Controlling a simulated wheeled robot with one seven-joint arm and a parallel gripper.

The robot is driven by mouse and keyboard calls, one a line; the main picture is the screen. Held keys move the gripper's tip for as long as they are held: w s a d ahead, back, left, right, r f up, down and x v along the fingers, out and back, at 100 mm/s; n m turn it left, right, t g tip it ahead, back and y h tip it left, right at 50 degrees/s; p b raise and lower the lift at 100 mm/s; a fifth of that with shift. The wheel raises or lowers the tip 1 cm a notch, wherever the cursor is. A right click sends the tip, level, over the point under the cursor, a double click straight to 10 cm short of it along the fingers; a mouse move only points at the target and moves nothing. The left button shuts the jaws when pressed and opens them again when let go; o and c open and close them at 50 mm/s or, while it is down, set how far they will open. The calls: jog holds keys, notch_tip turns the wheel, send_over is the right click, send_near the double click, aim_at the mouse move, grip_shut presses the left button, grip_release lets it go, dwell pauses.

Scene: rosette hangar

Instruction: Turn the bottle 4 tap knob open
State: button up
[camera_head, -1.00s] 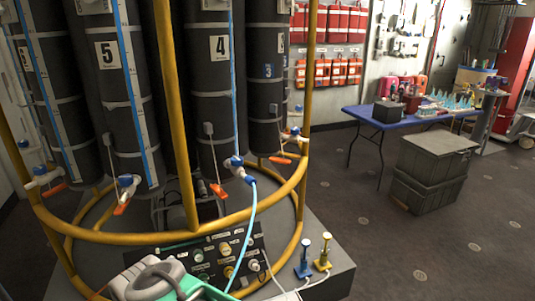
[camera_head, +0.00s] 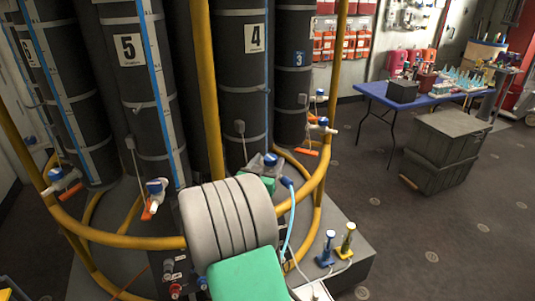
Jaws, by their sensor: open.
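Bottle 4 (camera_head: 254,88) is a tall dark cylinder with a white "4" label, standing in the yellow ring frame. My gripper (camera_head: 262,163) is open at the knob, mostly hidden behind my grey ribbed arm link. I cannot tell whether its fingers touch the knob or stand around it. The tap body and its orange lever are hidden by my arm. A light blue hose (camera_head: 289,215) runs down from the tap's right side.
The yellow frame's upright (camera_head: 207,90) stands left of bottle 4, and its ring (camera_head: 305,195) curves close by my arm. Bottle 5 (camera_head: 138,100) and bottle 3 (camera_head: 294,85) flank it with their own taps. A blue table (camera_head: 377,92) and grey crates (camera_head: 440,150) stand right on open floor.

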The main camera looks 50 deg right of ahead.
jog(key=x, duration=0.2)
jog(key=shift+w+d, duration=0.1)
jog(key=shift+d, duration=0.25)
jog(key=shift+a, duration=0.1)
grip_shut()
jog(key=shift+w+f+g+b, duration=0.1)
jog(key=shift+f+g+b, duration=0.25)
jog(key=shift+b, duration=0.5)
jog(key=shift+r+m+g+b, duration=0.1)
jog(key=shift+m+g+b, duration=0.4)
jog(key=shift+b, duration=0.6)
jog(key=shift+r, duration=0.25)
grip_release()
